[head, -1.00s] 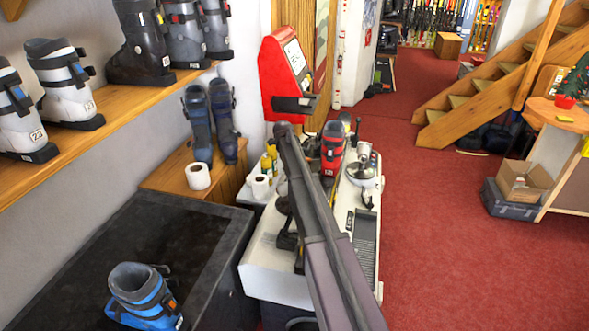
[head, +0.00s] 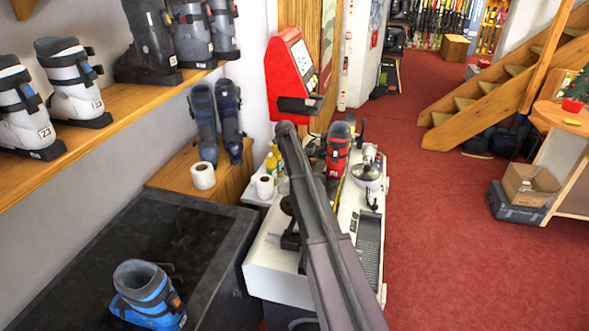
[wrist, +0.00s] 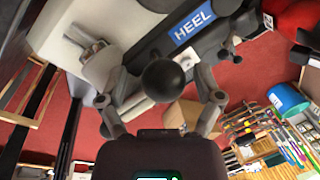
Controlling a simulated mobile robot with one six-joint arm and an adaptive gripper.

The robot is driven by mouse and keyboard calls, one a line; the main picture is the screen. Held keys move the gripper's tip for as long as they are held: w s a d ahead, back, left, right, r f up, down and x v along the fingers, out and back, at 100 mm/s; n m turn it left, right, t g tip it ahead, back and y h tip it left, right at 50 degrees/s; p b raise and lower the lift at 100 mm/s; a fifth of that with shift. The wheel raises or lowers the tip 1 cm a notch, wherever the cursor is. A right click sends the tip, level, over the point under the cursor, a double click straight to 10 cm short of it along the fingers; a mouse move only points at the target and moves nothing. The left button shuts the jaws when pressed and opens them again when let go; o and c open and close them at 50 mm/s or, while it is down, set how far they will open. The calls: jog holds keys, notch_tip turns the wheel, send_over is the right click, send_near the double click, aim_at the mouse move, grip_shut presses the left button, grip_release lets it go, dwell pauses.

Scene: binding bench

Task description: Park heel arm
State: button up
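The white binding bench (head: 272,262) stands in the middle of the head view, with a red ski boot (head: 338,150) upright on it. In the wrist view, a blue HEEL label (wrist: 190,27) sits on a dark bar beside a round dark ball knob (wrist: 166,78). My gripper (wrist: 158,88) has its two fingers spread, one on each side of the knob. I see gaps between the fingers and the knob, though its depth between them is hard to judge. In the head view my arm covers part of the bench, and I cannot make out the knob there.
A red machine (head: 293,75) stands behind the bench. A dark-topped counter (head: 75,245) with a blue boot (head: 148,295) is at the left. Paper rolls (head: 203,175) and bottles stand near the bench.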

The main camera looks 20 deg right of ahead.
jog(key=shift+d+r, duration=0.1)
dwell(0.4)
notch_tip(320, 180, up, 9)
jog(key=p, duration=0.9)
jog(key=shift+r+p, duration=0.45)
jog(key=shift+p, duration=0.1)
